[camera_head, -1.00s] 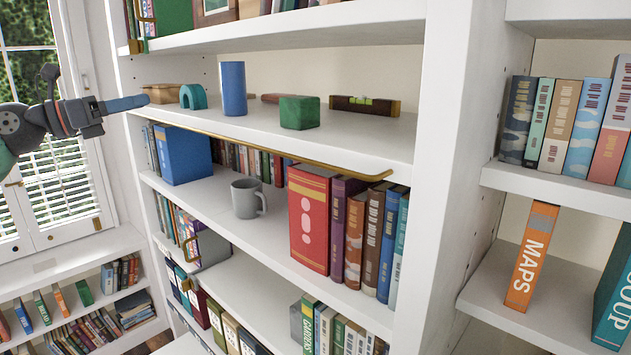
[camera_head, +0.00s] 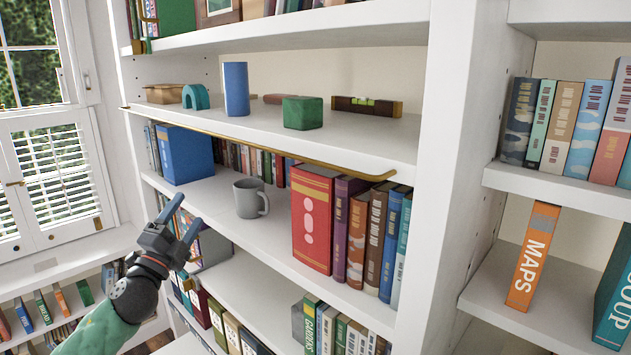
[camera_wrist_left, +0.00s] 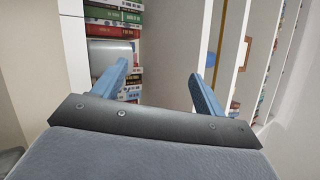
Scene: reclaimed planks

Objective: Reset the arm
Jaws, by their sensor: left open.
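My left gripper (camera_head: 182,221) is at the lower left of the head view, in front of the lower shelves of the bookcase. Its two blue fingers are apart and point up, with nothing between them. In the left wrist view the fingers (camera_wrist_left: 160,88) also stand apart and empty, with shelves and books beyond them. The green and dark arm comes up from the bottom left. My right gripper is in neither view.
The bookcase's upper shelf holds a blue cylinder (camera_head: 236,89), a teal arch (camera_head: 196,97), a green block (camera_head: 303,113) and a level (camera_head: 366,105). Below stand a grey mug (camera_head: 249,198), a red book (camera_head: 312,219) and a blue book (camera_head: 184,154). A brass rail (camera_head: 260,146) edges the upper shelf.

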